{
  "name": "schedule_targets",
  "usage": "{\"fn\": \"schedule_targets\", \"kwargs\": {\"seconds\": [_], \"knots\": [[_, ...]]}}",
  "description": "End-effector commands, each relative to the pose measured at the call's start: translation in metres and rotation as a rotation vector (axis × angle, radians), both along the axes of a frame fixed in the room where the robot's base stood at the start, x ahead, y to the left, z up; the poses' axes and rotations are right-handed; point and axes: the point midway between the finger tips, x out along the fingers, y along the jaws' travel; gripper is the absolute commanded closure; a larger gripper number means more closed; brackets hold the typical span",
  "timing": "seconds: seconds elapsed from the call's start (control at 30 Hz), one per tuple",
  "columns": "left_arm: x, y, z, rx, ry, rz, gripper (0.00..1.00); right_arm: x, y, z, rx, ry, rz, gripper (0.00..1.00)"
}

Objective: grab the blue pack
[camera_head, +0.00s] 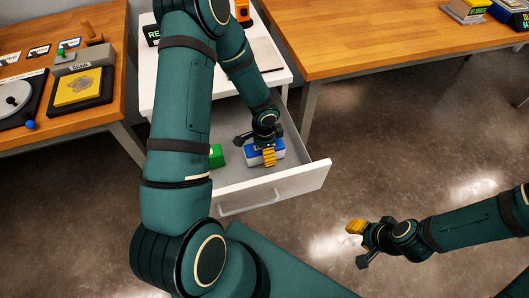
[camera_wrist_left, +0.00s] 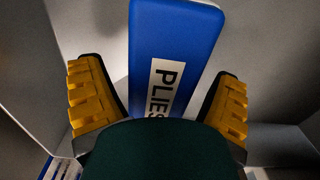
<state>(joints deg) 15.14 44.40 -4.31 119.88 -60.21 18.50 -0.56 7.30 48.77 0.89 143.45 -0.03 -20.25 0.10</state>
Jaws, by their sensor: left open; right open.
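The blue pack (camera_head: 279,148) lies in the open drawer (camera_head: 300,181). In the left wrist view the blue pack (camera_wrist_left: 175,45) carries a white label with dark letters, partly hidden by my gripper's body. My left gripper (camera_head: 256,147) is down in the drawer at the pack. In the wrist view its yellow-padded fingers (camera_wrist_left: 157,95) are open, one on each side of the pack, with a gap showing beside it. My right gripper (camera_head: 360,244) is open and empty above the floor, to the right of the drawer.
A green pack (camera_head: 217,156) lies in the drawer left of the blue one, partly hidden by my arm. Drawer walls stand close around my left gripper. Wooden tables (camera_head: 365,45) flank the white cabinet (camera_head: 147,80). Open floor lies around my right gripper.

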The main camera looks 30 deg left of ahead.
Motion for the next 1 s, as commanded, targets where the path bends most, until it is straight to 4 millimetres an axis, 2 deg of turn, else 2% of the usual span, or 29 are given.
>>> {"fn": "schedule_targets", "kwargs": {"seconds": [0.1,0.13,0.27,0.3,0.33,0.37,0.63,0.73,1.0], "knots": [[0.000,0.000,0.001,0.001,-0.001,0.000,0.11,0.000,0.000,0.001,0.000,0.000,0.000,0.59],[0.000,0.000,0.001,0.000,0.000,0.000,0.15,0.000,0.000,0.001,0.000,0.000,0.000,0.59],[0.000,0.000,0.001,0.000,0.000,0.000,0.61,0.000,0.000,0.001,0.000,0.000,0.000,0.59],[0.000,0.000,0.001,0.000,0.000,0.000,0.75,0.000,0.000,0.001,0.000,0.000,0.000,0.59],[0.000,0.000,0.001,0.000,0.000,0.000,0.86,0.000,0.000,0.001,0.000,0.000,0.000,0.59],[0.000,0.000,0.001,0.000,0.000,0.000,0.90,0.000,0.000,0.001,0.000,0.000,0.000,0.59],[0.000,0.000,0.002,0.000,-0.001,0.000,0.90,0.000,0.000,0.001,0.000,0.000,0.000,0.59],[0.001,0.000,0.010,0.000,-0.003,0.001,0.90,0.000,0.000,0.004,0.000,0.001,0.000,0.59],[0.001,0.000,0.060,0.001,-0.005,0.001,0.90,-0.003,0.001,0.022,0.002,0.008,0.002,0.59]]}}
